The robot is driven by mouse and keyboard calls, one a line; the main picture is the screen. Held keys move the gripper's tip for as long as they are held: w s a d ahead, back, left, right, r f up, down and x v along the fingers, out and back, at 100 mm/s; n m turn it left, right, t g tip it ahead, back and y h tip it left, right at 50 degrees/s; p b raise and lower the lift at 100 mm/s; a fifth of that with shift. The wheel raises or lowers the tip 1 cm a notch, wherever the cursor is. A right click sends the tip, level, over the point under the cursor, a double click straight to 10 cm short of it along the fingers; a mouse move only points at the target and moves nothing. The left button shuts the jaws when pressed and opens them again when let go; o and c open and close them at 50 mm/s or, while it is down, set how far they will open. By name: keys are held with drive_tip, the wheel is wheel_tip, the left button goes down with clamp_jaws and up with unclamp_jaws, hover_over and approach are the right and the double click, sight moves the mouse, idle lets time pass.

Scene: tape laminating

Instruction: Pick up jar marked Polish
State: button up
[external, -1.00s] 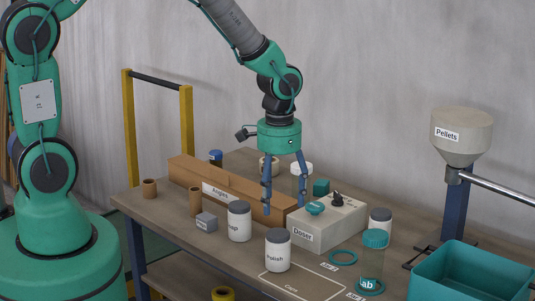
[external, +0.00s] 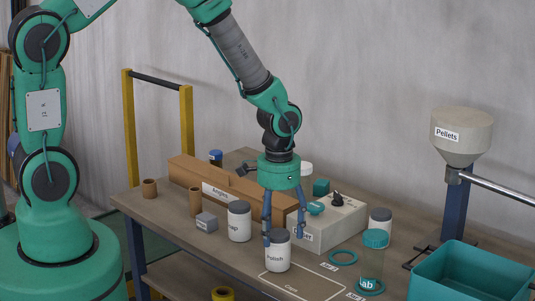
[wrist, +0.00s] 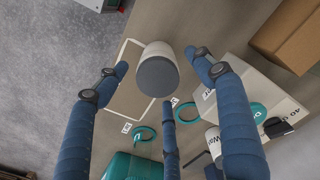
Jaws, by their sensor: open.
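The jar marked Polish (external: 277,254) is white with a dark grey lid and stands upright on the table, at the edge of a white outlined rectangle. In the wrist view the jar (wrist: 157,70) shows lid-on between the blue fingers. My gripper (external: 284,236) is open, with its fingertips at about the height of the lid and spread around the jar's top. In the wrist view my gripper (wrist: 155,80) has fingers on either side of the jar and one below it, all seemingly apart from it.
A similar white jar (external: 239,222) stands to the left. The white Doser box (external: 330,225) is close behind on the right. A teal-lidded jar (external: 373,258) and teal rings (external: 343,257) lie to the right. A long cardboard box (external: 190,173) is behind.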

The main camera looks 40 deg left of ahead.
sight(278, 247)
drive_tip(key=shift+f, duration=0.1)
drive_tip(key=shift+s+d+f+b, duration=0.1)
drive_tip(key=shift+f+b, duration=0.35)
drive_tip(key=shift+f, duration=0.85)
drive_tip(key=shift+s+f+b, duration=0.1)
drive_tip(key=shift+f+b, duration=0.35)
drive_tip(key=shift+f, duration=0.8)
drive_tip(key=c, duration=1.4)
